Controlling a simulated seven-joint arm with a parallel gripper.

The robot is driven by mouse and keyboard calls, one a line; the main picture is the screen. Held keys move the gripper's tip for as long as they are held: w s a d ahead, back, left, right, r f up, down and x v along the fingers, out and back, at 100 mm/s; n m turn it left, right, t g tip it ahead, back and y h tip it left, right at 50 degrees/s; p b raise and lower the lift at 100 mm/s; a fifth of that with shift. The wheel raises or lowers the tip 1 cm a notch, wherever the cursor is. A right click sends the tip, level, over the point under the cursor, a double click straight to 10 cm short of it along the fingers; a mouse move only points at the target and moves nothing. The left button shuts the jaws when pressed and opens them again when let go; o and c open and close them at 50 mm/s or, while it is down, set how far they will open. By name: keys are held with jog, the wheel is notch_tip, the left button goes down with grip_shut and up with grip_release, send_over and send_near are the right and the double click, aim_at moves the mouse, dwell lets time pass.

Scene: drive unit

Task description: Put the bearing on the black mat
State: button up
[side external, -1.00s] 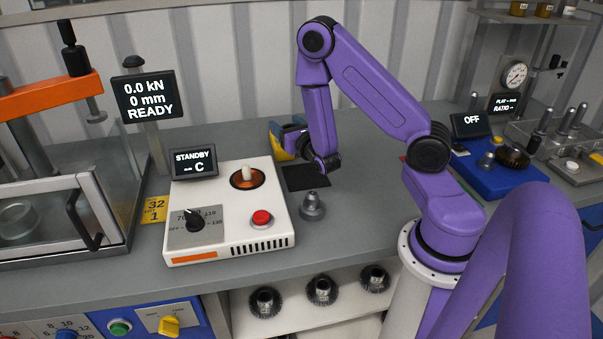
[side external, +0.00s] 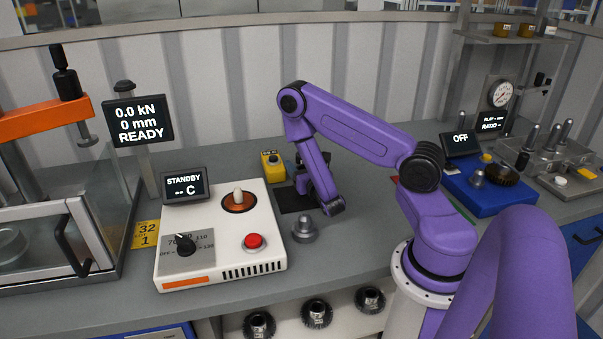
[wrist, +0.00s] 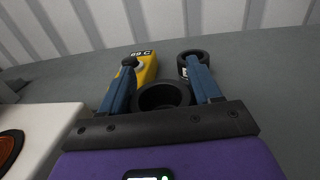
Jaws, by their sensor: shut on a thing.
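The black mat (side external: 287,199) lies flat on the bench, right of the white heater box, partly hidden by my arm. My gripper (wrist: 160,64) has its two blue fingers on either side of a dark ring, which I take to be the bearing (wrist: 162,96); it is held between them. In the side view my gripper (side external: 305,185) is at the mat's back right, mostly hidden behind my arm link. The bearing cannot be made out there, so its height over the mat is unclear.
A second dark ring-shaped thing (wrist: 186,66) is by the right fingertip. The white heater box (side external: 220,235) and a grey stepped part (side external: 305,230) stand close to the mat.

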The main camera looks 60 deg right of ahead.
jog(key=shift+f, duration=1.15)
jog(key=shift+f, duration=0.3)
